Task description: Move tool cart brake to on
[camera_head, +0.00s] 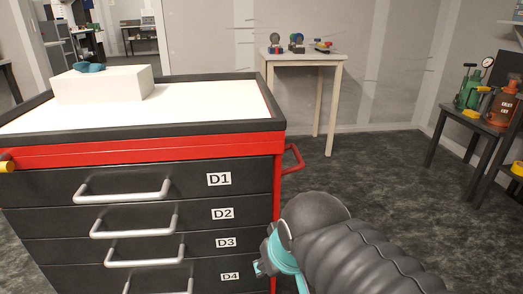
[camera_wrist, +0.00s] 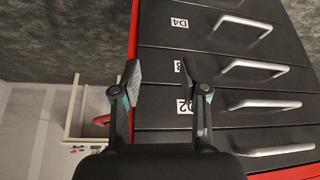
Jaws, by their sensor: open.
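The tool cart (camera_head: 152,148) is red and black, with a white top and drawers labelled D1, D2, D3 and D4. It fills the left of the head view, and its drawer fronts (camera_wrist: 215,105) fill the right of the wrist view, turned on their side. I cannot make out a brake control in either view; the cart's lower part is out of the head frame. My gripper (camera_wrist: 160,85) is open and empty, its two fingers in front of the drawer fronts near the cart's red edge. My arm covers the floor right of the cart in the head view.
A red side handle (camera_head: 293,159) sticks out from the cart's right. A white box (camera_head: 103,86) with a blue item lies on top. A yellow knob (camera_head: 6,166) shows at the left edge. A small table (camera_head: 303,58) and a dark bench (camera_head: 470,128) stand beyond open floor.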

